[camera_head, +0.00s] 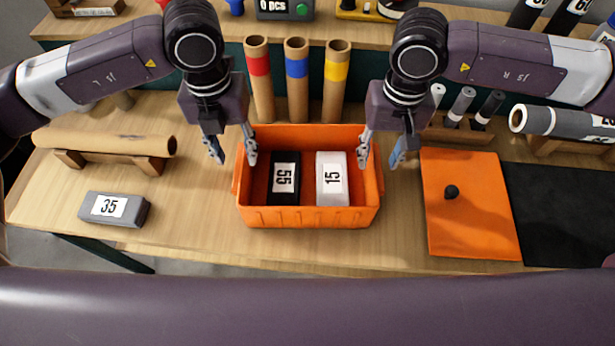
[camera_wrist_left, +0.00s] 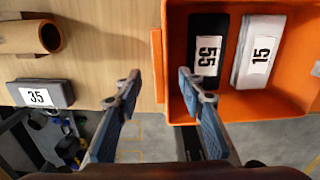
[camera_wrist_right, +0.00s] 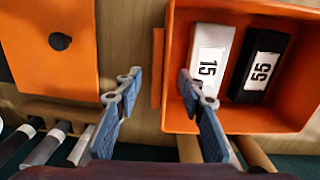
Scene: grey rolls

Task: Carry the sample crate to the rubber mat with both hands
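The orange sample crate (camera_head: 305,217) stands on the wooden table in the middle of the head view. A black block marked 55 (camera_head: 284,178) and a white block marked 15 (camera_head: 332,179) lie in it. My left gripper (camera_head: 233,160) is open at the crate's left wall, one finger outside and one over the inside. My right gripper (camera_head: 381,160) is open in the same way at the right wall. The wrist views show a gap between the fingers and the crate's side tabs. A flat black mat (camera_head: 562,215), seemingly the rubber mat, lies at the far right.
A flat orange sheet (camera_head: 470,225) with a small black knob lies between crate and black mat. Cardboard tubes (camera_head: 297,100) stand behind the crate. A grey block marked 35 (camera_head: 115,208) and a tube on a wooden cradle (camera_head: 105,143) are at left. Grey rolls (camera_head: 565,122) lie back right.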

